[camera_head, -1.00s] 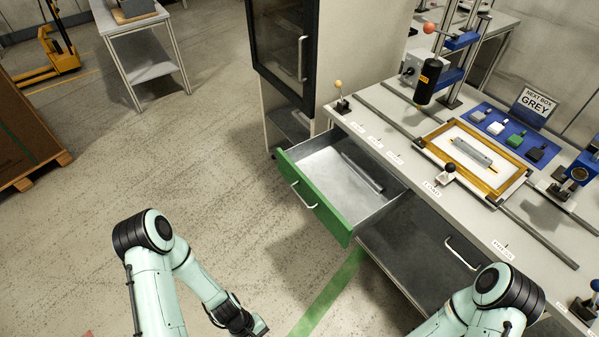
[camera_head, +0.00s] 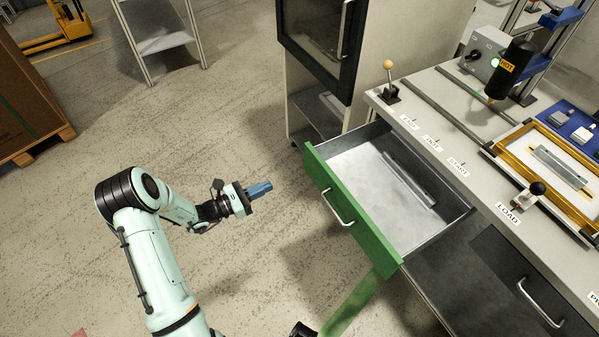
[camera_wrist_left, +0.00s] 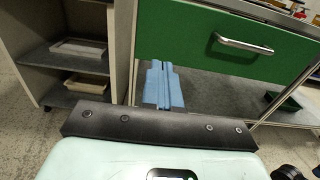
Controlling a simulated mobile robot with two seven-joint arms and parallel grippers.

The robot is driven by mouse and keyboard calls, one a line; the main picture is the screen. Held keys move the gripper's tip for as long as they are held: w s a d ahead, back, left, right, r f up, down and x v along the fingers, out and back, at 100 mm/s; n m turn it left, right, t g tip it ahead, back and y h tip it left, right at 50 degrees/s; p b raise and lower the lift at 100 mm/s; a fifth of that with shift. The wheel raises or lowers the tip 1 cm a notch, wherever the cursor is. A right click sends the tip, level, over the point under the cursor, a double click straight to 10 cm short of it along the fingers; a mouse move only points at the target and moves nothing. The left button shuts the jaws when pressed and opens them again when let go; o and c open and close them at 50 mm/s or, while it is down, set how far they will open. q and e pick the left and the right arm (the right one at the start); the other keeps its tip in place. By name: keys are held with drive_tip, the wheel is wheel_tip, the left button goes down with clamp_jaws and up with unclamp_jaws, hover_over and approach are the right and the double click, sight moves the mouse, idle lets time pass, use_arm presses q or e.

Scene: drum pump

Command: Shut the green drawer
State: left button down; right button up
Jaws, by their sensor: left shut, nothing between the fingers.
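The green drawer (camera_head: 350,212) stands pulled out from the bench, with its silver handle (camera_head: 337,208) on the front and a long metal bar (camera_head: 408,180) lying inside. My left gripper (camera_head: 261,188) is shut and empty, in front of the drawer and to the left of its green front, apart from it. In the left wrist view the blue fingers (camera_wrist_left: 163,85) are together, and the green front (camera_wrist_left: 205,42) with its handle (camera_wrist_left: 243,46) is ahead, up and to the right.
A dark-doored cabinet (camera_head: 318,40) with open shelves stands behind the drawer. The bench top (camera_head: 462,120) carries a lever (camera_head: 388,82), a black cylinder (camera_head: 511,68) and a brass-framed tray (camera_head: 512,168). A grey drawer (camera_head: 500,262) is on the right. The floor left of the drawer is clear.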

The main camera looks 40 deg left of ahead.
sight(312, 167)
use_arm(q)
drive_tip(key=b+x, duration=0.1)
drive_tip(key=x, duration=1.2)
drive_tip(key=shift+w+d, duration=0.25)
drive_tip(key=shift+d, duration=0.05)
use_arm(e)
drive_tip(key=shift+w+f, duration=0.15)
drive_tip(key=shift+f, duration=0.3)
use_arm(q)
drive_tip(key=shift+r, duration=0.1)
